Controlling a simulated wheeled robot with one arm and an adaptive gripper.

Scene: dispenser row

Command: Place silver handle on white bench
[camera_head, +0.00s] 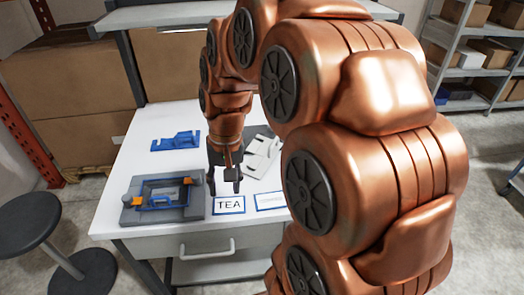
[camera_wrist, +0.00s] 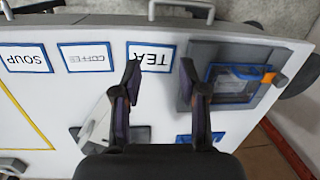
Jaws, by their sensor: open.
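My gripper (camera_head: 225,183) is open and empty, pointing down over the white bench (camera_head: 112,212), near the TEA label. In the wrist view its fingers (camera_wrist: 160,70) stand apart with only bench surface and the label between them. A silver bar handle (camera_head: 207,250) is on the bench's front drawer; it also shows at the top edge of the wrist view (camera_wrist: 181,8). My gripper is apart from it. A flat white-grey piece (camera_head: 262,155) lies on the bench behind the gripper, partly hidden by my arm; I cannot tell what it is.
A grey fixture with a blue frame and orange clips (camera_head: 135,213) stands left of my gripper. A blue part (camera_head: 176,141) lies behind it. TEA (camera_head: 229,204), COFFEE (camera_wrist: 88,58) and SOUP (camera_wrist: 25,58) labels line the front. A black stool (camera_head: 30,220) stands at left.

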